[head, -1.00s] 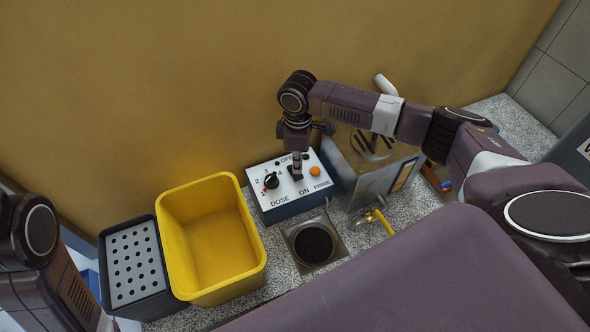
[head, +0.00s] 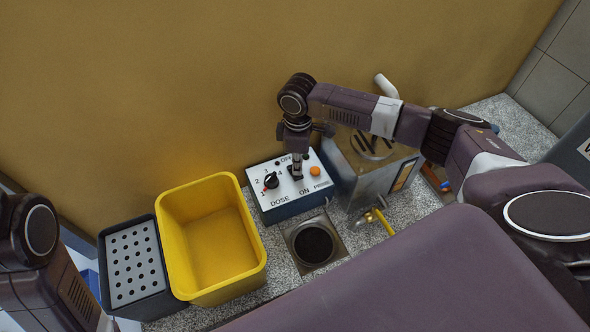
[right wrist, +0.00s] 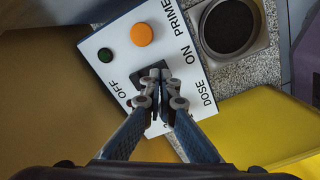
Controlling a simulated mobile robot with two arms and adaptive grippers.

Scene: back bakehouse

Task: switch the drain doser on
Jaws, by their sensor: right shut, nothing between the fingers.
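The drain doser (head: 262,204) is a box with a white sloping panel, standing against the wall. Its panel (right wrist: 173,18) also shows in the right wrist view. My right gripper (head: 297,177) is shut and empty, pointing down at the middle of the panel. In the right wrist view its fingertips (right wrist: 165,78) are over the black switch plate (right wrist: 140,101) between OFF and ON. The fingers hide most of the switch, so its position and any contact cannot be told. The green lamp (right wrist: 105,55) looks dark. My left arm shows at the left; its gripper is out of view.
The panel also carries an orange PRIME button (head: 314,171) and a black dose knob (head: 271,181). A yellow tub (head: 211,240) and a perforated grey box (head: 134,262) stand to the left. A drain (head: 314,245) lies in front; a metal machine (head: 375,177) stands close right.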

